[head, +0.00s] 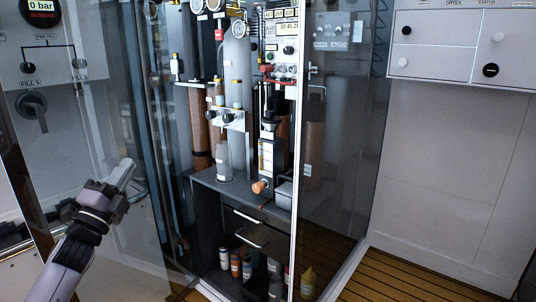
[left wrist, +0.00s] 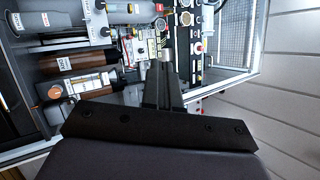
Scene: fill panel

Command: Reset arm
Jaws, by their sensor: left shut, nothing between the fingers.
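My left gripper (head: 124,172) is at the lower left of the head view, at the end of my grey left arm, pointing up and right. It is shut and empty, and stands left of the glass-fronted cabinet, apart from the equipment inside. In the left wrist view the dark fingers (left wrist: 167,72) are together, with the cabinet's equipment behind them. My right gripper is in neither view.
A glass cabinet (head: 297,150) holds cylinders, valves and a grey counter (head: 205,181) with drawers; several bottles stand below. A wall panel (head: 30,68) with a gauge and a lever is at left. A white panel (head: 450,45) is at right. Wooden slatted floor (head: 400,285) is clear at lower right.

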